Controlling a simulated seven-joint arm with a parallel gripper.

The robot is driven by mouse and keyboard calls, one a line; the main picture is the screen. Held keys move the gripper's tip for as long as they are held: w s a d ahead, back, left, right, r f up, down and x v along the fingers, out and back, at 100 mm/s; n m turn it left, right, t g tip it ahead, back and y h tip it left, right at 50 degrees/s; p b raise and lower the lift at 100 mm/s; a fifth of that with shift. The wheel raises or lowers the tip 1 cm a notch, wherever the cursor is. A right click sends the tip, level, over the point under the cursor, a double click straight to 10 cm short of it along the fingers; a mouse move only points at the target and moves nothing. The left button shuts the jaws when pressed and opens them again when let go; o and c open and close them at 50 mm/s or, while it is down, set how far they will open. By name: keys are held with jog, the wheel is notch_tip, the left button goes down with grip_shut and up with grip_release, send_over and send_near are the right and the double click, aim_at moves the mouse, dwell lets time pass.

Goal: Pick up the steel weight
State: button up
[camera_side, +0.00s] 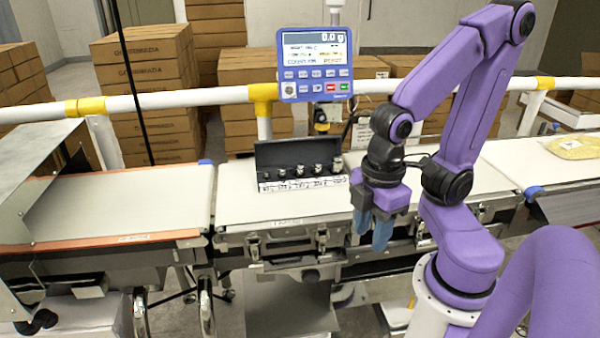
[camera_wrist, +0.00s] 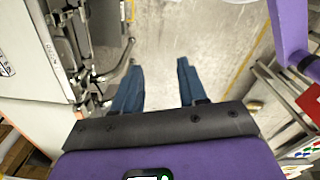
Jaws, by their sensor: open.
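Several small steel weights (camera_side: 299,171) stand in a row in an open dark case (camera_side: 296,154) on the middle weighing belt. They seem to grow larger from left to right, with the largest weight (camera_side: 338,165) at the right end. A white label strip runs in front of them. My gripper (camera_side: 372,236) has blue fingers and points down, to the right of the case and in front of the belt's near edge. In the wrist view my gripper (camera_wrist: 157,85) is open and empty over the floor. No weight shows in the wrist view.
A blue display panel (camera_side: 316,65) stands behind the case. A white rail (camera_side: 185,99) with yellow joints runs behind the belts. The left belt (camera_side: 120,202) is empty. A flat yellowish package (camera_side: 572,147) lies on the right belt. Cartons are stacked behind.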

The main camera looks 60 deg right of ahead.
jog(key=w+f+n+h, duration=0.1)
jog(key=w+h, duration=0.3)
jog(key=w, duration=0.9)
jog(key=n+h, duration=0.4)
jog(key=h, duration=0.6)
send_near(299, 165)
jog(key=x, duration=0.5)
jog(key=shift+w+d+r, duration=0.1)
jog(key=shift+d+r, duration=0.05)
jog(key=shift+d, duration=0.1)
jog(key=shift+f+x, duration=0.1)
jog(key=shift+x, duration=1.15)
jog(key=shift+f+x, duration=0.15)
jog(key=shift+x, duration=1.15)
jog(key=shift+s+a, duration=0.15)
jog(key=shift+s, duration=0.05)
grip_shut()
